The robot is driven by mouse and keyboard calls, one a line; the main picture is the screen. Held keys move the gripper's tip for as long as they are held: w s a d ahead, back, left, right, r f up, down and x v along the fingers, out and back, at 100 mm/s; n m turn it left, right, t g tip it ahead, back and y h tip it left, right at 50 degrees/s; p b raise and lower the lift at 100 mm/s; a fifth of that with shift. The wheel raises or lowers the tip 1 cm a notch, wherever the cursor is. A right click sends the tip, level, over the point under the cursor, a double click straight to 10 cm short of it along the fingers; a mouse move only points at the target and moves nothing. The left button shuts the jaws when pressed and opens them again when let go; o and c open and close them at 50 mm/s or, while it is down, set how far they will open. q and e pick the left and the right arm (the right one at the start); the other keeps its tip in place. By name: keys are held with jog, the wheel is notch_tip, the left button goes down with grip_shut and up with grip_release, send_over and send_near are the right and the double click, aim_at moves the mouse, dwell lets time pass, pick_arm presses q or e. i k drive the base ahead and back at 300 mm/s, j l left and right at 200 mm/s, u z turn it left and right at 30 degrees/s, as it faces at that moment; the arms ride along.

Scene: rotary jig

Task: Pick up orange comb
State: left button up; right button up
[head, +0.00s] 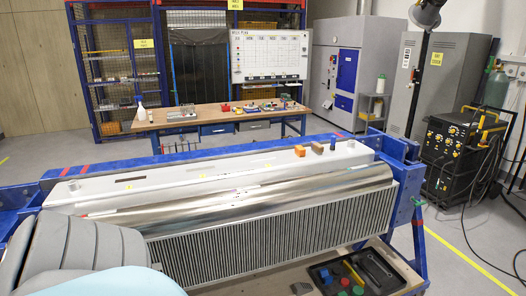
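A small orange block-like piece (299,151) sits on the pale top ledge of the blue-framed jig (405,172), right of the middle. It is the only orange piece I make out on the jig; it is too small for me to see comb teeth. A brown-grey piece (317,148) and a small blue piece (333,143) stand close to its right. Neither of my grippers shows in the head view.
A curved shiny metal sheet (250,190) lies in front of the ledge, above a ribbed panel (270,238). A dark tray (325,276) at the lower right holds several coloured items. A workbench (215,118) stands behind. A grey padded shape fills the lower left.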

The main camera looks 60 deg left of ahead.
aim_at(300, 150)
jog(key=u, duration=1.6)
jog(key=i+l, duration=0.85)
jog(key=l, duration=0.2)
